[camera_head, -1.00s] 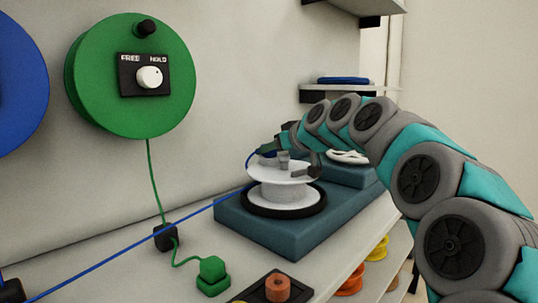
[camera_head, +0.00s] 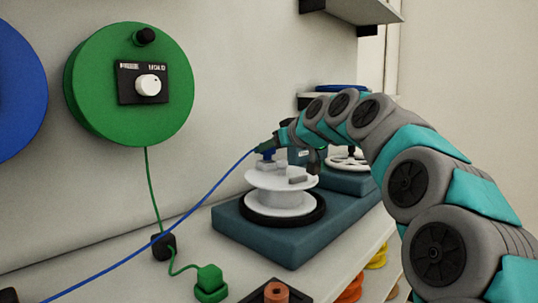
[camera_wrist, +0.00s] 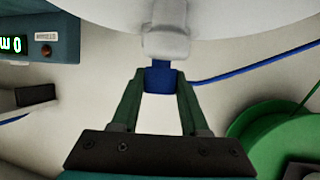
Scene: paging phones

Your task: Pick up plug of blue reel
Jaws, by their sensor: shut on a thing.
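My gripper (camera_wrist: 160,92) has green fingers shut on the blue plug (camera_wrist: 160,78), seen in the wrist view. In the head view my gripper (camera_head: 266,147) is above the left side of a white spool (camera_head: 272,179), with a bit of blue below it. The blue cord (camera_head: 190,211) rises from the lower left to the gripper. A pale grey piece (camera_wrist: 166,40) shows right beyond the plug; I cannot tell if they touch. The blue reel (camera_head: 16,85) is on the wall, cut off by the left edge.
The spool stands in a black ring on a teal box (camera_head: 285,245). A green reel (camera_head: 105,90) hangs on the wall, its green plug (camera_head: 209,280) on the counter. A black block (camera_head: 163,246) sits by the wall. A shelf (camera_head: 365,10) overhangs at upper right.

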